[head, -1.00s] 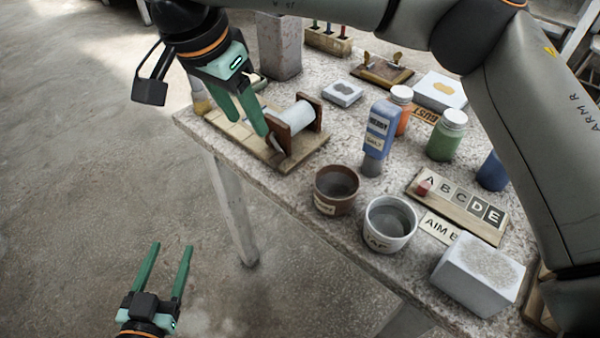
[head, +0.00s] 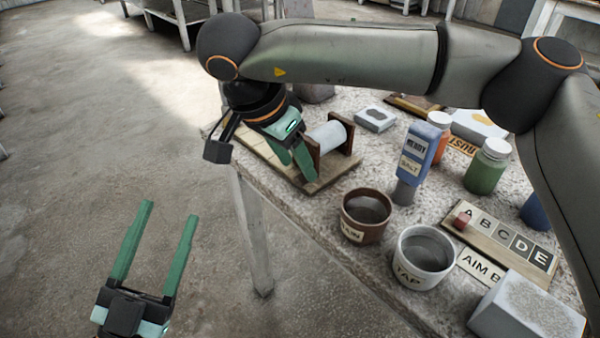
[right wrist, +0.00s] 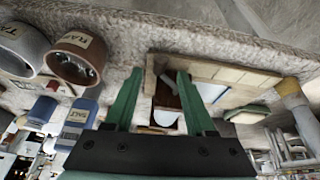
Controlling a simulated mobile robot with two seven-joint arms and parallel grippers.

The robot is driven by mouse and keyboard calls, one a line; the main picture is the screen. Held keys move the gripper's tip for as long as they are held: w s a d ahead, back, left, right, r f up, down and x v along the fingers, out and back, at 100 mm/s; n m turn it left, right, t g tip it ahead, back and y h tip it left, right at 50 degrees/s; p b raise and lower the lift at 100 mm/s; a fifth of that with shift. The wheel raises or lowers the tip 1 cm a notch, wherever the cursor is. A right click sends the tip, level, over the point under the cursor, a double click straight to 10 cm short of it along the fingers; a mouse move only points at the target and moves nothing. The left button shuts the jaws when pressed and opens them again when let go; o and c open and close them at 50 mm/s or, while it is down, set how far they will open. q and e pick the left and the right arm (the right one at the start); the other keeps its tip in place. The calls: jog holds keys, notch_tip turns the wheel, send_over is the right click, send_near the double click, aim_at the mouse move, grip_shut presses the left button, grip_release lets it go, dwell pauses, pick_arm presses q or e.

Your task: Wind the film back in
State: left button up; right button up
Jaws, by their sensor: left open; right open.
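The film winder is a white roller (head: 327,136) between two brown wooden end plates on a wooden base (head: 335,176) at the table's far left corner. My right gripper (head: 298,174) is open beside the near-left end plate and hides part of it. My left gripper (head: 155,232) is open and empty, over the floor left of the table.
A brown pot (head: 366,214), a white TAP pot (head: 424,256) and a blue salt bottle (head: 416,148) stand right of the winder. A lettered board (head: 500,243) and a plaster block (head: 525,312) lie further right. A pale slatted strip adjoins the winder base.

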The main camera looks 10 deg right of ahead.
pick_arm(q)
jog(key=shift+s+d+r+m+h, duration=0.1)
jog(key=shift+s+r+m+h, duration=0.5)
jog(key=shift+r, duration=0.25)
jog(key=shift+s+d+r+m+h, duration=0.1)
jog(key=shift+s+r+m+h, duration=0.35)
jog(key=shift+r+h, duration=0.3)
pick_arm(e)
jog(key=shift+x, duration=1.45)
jog(key=shift+c, duration=0.3)
grip_shut()
